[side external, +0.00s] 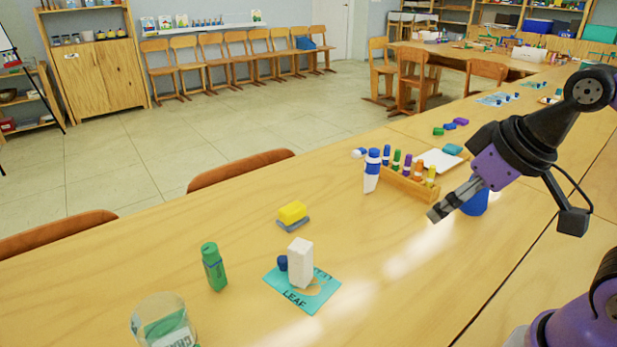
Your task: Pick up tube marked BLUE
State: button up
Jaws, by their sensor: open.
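A white tube with blue bands and a blue cap (371,172) stands upright on the wooden table, beside the left end of a wooden rack. I cannot read a BLUE label on it at this size. The wooden rack (403,190) holds several coloured tubes in a row, a blue one (386,155) at its left end. My gripper (436,214) is open and empty, pointing down and left, to the right of the rack and apart from the white-and-blue tube. The gap between its fingers is hard to see from here.
A blue cup (475,202) stands behind my gripper. The table's middle is clear.

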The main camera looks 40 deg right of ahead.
dwell(0.3)
jog(key=m+t+h, duration=0.3)
jog(key=t+h, duration=0.1)
jog(key=t, duration=0.3)
send_near(377, 152)
jog(key=shift+m, duration=0.3)
jog(key=x, duration=0.5)
jog(key=shift+w+f, duration=0.15)
jog(key=shift+w, duration=0.1)
jog(key=shift+x, duration=2.95)
jog(key=shift+d, duration=0.1)
grip_shut()
